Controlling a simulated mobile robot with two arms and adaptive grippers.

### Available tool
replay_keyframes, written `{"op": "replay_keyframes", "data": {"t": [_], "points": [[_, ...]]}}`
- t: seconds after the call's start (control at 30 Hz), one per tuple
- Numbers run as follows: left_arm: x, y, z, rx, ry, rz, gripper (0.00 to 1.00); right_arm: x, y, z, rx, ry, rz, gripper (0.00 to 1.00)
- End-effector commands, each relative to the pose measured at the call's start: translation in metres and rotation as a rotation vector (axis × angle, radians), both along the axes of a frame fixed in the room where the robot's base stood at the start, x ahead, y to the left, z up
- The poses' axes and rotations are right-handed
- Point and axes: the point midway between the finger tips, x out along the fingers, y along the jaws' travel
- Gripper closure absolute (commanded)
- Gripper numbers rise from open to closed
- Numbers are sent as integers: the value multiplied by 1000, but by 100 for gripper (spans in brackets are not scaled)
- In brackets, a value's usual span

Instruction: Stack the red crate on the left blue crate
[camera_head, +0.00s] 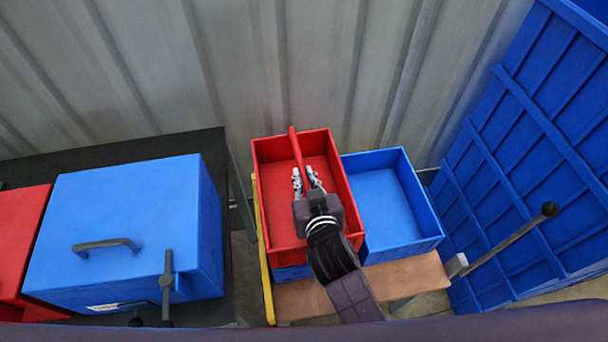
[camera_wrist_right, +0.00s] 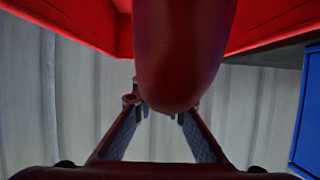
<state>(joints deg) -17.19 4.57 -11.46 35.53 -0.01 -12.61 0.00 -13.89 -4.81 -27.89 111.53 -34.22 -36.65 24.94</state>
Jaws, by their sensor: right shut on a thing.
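The red crate (camera_head: 269,212) is an open box with a red handle bar (camera_head: 297,150) rising over its middle. My right gripper (camera_head: 307,178) is shut on this handle, which fills the middle of the right wrist view (camera_wrist_right: 180,50). The left blue crate (camera_head: 292,272) is mostly hidden; a strip of it shows below the red crate's front edge. The red crate lies over it, roughly in line. I cannot tell whether they touch or a small gap remains. The right blue crate (camera_head: 383,205) stands beside them, open and empty. My left gripper is not in view.
The crates stand on a wooden-topped bench (camera_head: 405,280) with a yellow edge (camera_head: 264,250) at left. A blue lidded box (camera_head: 130,220) and a red box (camera_head: 20,235) sit on a dark table at left. A tall blue panel (camera_head: 530,170) closes the right; a corrugated wall (camera_head: 300,70) stands behind.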

Motion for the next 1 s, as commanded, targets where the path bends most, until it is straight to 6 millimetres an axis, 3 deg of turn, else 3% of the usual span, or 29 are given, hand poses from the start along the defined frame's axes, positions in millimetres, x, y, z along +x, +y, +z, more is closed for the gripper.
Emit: {"op": "replay_keyframes", "data": {"t": [0.57,0.6,0.77,1.0], "points": [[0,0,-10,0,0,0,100,1,0,-11,2,-7,1,100],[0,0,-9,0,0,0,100,1,0,-10,2,-7,1,85],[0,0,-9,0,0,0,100,1,0,-11,1,-5,1,67],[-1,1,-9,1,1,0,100,-1,0,-16,-1,5,-1,67]]}}
